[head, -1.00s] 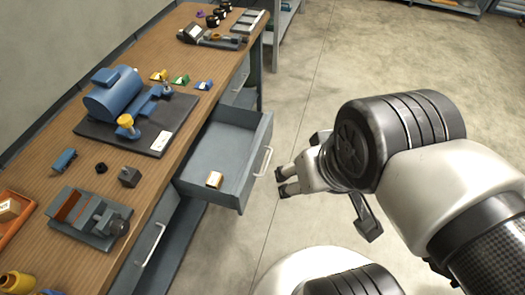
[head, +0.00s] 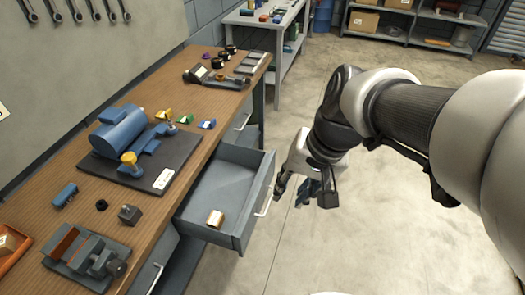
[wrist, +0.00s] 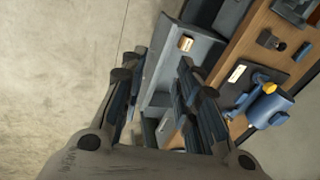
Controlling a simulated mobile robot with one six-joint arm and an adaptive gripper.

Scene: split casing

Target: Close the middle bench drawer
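The middle bench drawer (head: 225,196) is pulled out from the wooden bench, with a small orange and white box (head: 215,218) inside near its front. Its pale bar handle (head: 264,202) is on the front panel. My gripper (head: 300,192) is in the air just to the right of the drawer front, pointing downward, and looks apart from it. In the wrist view my gripper (wrist: 158,82) has its fingers spread with nothing between them; the drawer (wrist: 180,62) shows beyond them.
The bench top (head: 150,78) holds a blue motor (head: 122,132) on a dark plate, a vise (head: 85,255) and small parts. Another drawer (head: 150,280) with a handle is at the lower left. The concrete floor (head: 340,240) to the right is clear. A second table (head: 262,20) and shelves stand behind.

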